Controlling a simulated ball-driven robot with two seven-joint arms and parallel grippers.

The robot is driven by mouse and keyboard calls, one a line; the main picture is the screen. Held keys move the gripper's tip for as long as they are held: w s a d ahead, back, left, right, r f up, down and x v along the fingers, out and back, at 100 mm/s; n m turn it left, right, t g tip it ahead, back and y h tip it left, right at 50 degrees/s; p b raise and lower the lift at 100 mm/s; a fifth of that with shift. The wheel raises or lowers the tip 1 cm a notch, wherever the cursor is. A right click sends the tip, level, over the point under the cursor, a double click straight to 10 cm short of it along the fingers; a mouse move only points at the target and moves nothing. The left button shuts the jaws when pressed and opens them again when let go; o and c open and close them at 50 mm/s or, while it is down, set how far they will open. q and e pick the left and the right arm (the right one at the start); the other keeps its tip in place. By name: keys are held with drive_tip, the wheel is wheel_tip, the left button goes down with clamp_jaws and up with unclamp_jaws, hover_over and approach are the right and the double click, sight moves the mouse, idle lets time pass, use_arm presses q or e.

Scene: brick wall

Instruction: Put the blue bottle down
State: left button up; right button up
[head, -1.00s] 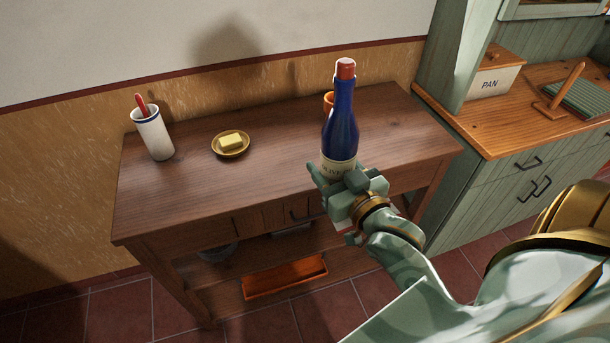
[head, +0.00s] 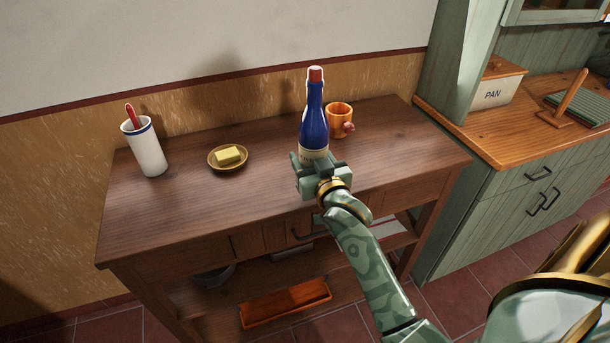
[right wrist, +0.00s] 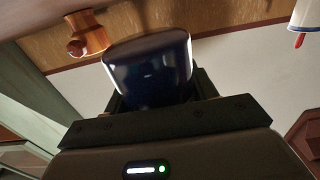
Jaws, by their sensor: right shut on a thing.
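The blue bottle (head: 315,122) has a red cap and a pale label, and stands upright over the wooden table in the head view. My right gripper (head: 314,163) is shut on its lower part, hiding the bottle's base, so I cannot tell whether it touches the tabletop. In the right wrist view the dark blue bottle (right wrist: 150,68) sits between the fingers of my right gripper (right wrist: 155,100). The wooden table (head: 190,205) lies beneath and around it. My left gripper is in neither view.
An orange mug (head: 338,116) stands behind and right of the bottle. A yellow dish (head: 213,166) with butter (head: 228,155) and a white holder (head: 146,150) with a red-handled utensil stand to the left. The table's middle and front left are bare. A green cabinet (head: 500,210) stands at right.

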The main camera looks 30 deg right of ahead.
drive_tip(key=shift+w+a+f, duration=0.15)
drive_tip(key=shift+w+f, duration=0.2)
drive_tip(key=shift+w, duration=0.05)
wheel_tip(320, 180, down, 4)
drive_tip(key=shift+w+a+r+b, duration=0.1)
drive_tip(key=shift+w+r+b, duration=0.1)
drive_tip(key=shift+b, duration=0.95)
drive_tip(key=shift+r, duration=0.15)
drive_tip(key=shift+s, duration=0.1)
drive_tip(key=o, duration=1.5)
drive_tip(key=shift+f, duration=0.2)
drive_tip(key=shift+o, duration=0.2)
drive_tip(key=shift+r, duration=0.15)
